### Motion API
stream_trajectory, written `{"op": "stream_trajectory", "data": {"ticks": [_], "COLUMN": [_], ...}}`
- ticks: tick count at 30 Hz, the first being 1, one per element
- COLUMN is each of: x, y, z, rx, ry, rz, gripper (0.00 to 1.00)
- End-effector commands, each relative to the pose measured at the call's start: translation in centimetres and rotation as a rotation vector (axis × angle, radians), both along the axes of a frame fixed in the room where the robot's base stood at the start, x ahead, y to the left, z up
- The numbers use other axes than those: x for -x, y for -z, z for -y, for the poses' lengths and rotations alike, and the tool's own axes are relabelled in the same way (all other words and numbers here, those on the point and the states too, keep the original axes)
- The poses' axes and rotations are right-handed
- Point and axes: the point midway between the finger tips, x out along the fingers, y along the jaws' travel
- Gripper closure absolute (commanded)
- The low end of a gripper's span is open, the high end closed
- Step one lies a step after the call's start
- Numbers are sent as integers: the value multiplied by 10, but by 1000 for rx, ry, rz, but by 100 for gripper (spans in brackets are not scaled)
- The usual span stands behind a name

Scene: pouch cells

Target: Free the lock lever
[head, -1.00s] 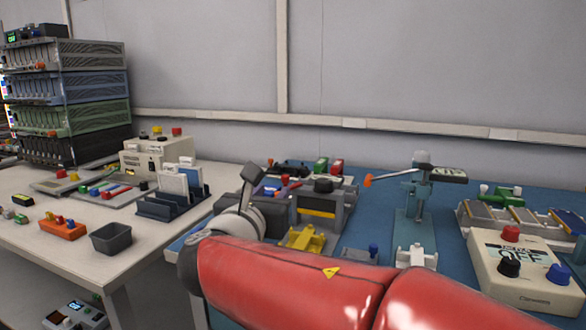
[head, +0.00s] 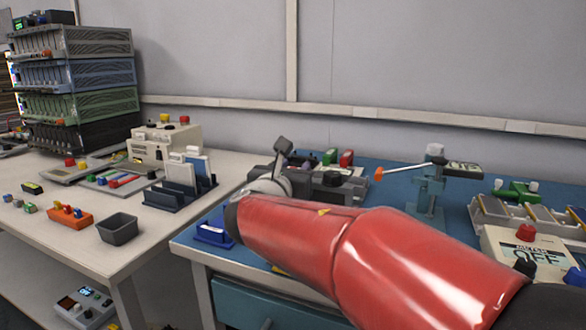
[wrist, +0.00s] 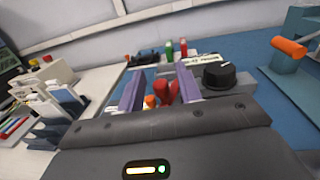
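My gripper (wrist: 160,90) shows in the wrist view with two purple-grey fingers spread apart. Between and beyond the fingers are a red lever-like part (wrist: 163,92) and a small orange part (wrist: 150,102); I cannot tell if either touches a finger, or which is the lock lever. A grey unit with a black round knob (wrist: 219,76) stands just right of the fingers; its knob also shows in the head view (head: 327,179). In the head view my red arm reaches over the blue bench, and my fingertips are hidden. A teal stand (head: 428,195) carries an orange-tipped handle (head: 378,174).
A cream box with red and dark knobs (head: 520,248) and a cell tray (head: 492,214) stand at right. Red and green parts (head: 337,158) stand behind the grey unit. The left table holds a blue rack (head: 180,194) and a grey bin (head: 118,229).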

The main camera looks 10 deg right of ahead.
Motion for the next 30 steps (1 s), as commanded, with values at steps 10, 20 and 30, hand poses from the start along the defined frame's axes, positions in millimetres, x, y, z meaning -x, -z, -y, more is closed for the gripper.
{"op": "stream_trajectory", "data": {"ticks": [10,20,30], "x": [0,-1,-11], "y": [0,1,1], "z": [0,-2,-7], "rx": [0,0,1], "ry": [0,32,244], "rz": [0,-1,-2], "gripper": [100,100,100]}}
